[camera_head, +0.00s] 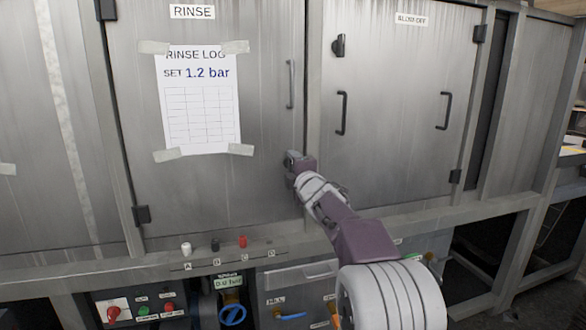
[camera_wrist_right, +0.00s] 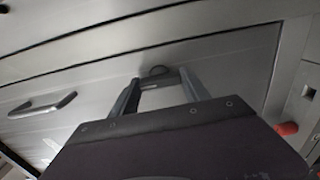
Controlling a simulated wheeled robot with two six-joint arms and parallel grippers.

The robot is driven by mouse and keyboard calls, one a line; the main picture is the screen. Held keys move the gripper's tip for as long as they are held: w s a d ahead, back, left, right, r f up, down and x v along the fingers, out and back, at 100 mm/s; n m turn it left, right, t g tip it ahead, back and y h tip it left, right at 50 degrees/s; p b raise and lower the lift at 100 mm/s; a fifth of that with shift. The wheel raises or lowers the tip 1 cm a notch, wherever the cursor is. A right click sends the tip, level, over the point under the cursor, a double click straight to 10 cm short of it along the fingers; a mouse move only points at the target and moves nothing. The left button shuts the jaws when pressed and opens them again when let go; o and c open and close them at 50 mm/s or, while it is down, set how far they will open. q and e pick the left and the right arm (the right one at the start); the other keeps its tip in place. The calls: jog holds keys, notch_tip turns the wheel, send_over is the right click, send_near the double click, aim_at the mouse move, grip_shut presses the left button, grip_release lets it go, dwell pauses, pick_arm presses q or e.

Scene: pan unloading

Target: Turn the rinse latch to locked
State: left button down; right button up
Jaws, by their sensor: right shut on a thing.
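The rinse door (camera_head: 265,130) is a grey steel panel under a RINSE label (camera_head: 192,12), and it looks closed. My right gripper (camera_head: 292,160) is at the lower right part of this door, below its bar handle (camera_head: 291,84). In the right wrist view, my right gripper (camera_wrist_right: 160,88) has its two fingers on either side of a small dark latch (camera_wrist_right: 157,71) on the door face, and it is shut on the latch. In the head view the gripper hides most of the latch, and I cannot tell its turned position. My left gripper is not in view.
A taped RINSE LOG sheet (camera_head: 200,115) hangs on the door. The BLOW OFF door (camera_head: 395,110) at the right has two handles and a dark latch (camera_head: 339,46). Below are a ledge with white, dark and red knobs (camera_head: 242,241) and a control panel (camera_head: 140,306).

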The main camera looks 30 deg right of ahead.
jog(key=o, duration=1.1)
jog(key=v, duration=0.9)
